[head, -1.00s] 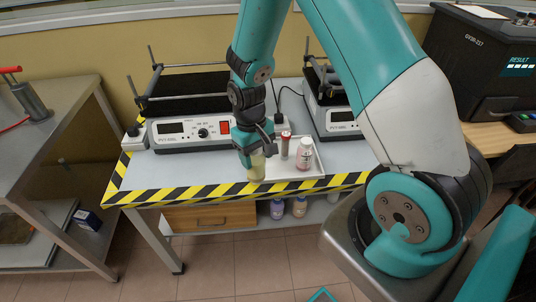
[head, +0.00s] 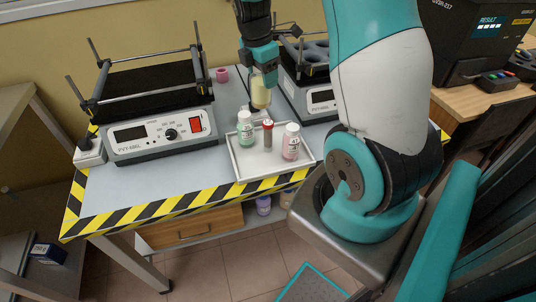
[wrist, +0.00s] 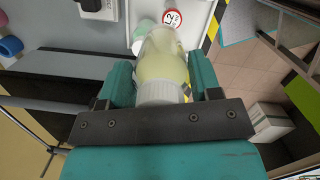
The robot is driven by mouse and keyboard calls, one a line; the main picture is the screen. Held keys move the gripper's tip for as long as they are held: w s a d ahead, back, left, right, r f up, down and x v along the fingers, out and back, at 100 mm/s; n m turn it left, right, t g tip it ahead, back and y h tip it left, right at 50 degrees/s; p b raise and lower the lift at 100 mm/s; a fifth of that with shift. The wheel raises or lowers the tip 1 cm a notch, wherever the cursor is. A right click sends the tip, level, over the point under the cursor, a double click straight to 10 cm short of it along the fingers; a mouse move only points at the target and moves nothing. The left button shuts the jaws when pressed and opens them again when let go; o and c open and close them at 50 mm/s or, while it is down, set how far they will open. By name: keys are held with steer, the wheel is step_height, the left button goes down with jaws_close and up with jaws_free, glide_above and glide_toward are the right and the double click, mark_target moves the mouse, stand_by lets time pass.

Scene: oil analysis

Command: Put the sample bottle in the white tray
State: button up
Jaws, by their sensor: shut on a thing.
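My gripper (head: 262,72) is shut on a sample bottle (head: 260,95) with pale yellow contents. The bottle hangs cap up, held near its cap, and appears above the table around the back edge of the white tray (head: 240,168). In the wrist view the bottle (wrist: 162,55) sits between the teal fingers, its whitish cap nearest the palm. The tray lies on the table and holds a green bottle (head: 246,130), a red-capped tube (head: 268,138) and a pink bottle (head: 291,144). Its front left part is bare.
A hotplate-like device (head: 160,132) with a rod frame stands left of the tray, and a similar device (head: 318,98) stands behind right. A small pink object (head: 222,75) lies at the back. The striped front edge (head: 160,205) is clear.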

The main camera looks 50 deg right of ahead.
steer(key=s+d+r+n+b, duration=0.1)
steer(key=s+d+r+n, duration=0.15)
steer(key=d+n, duration=0.3)
steer(key=shift+t, duration=0.4)
steer(key=f, duration=1.9)
steer(key=shift+s+d+f+b, duration=0.15)
steer(key=shift+s+f+b, duration=0.2)
steer(key=shift+f+b, duration=0.05)
steer(key=shift+f, duration=0.15)
steer(key=o, duration=1)
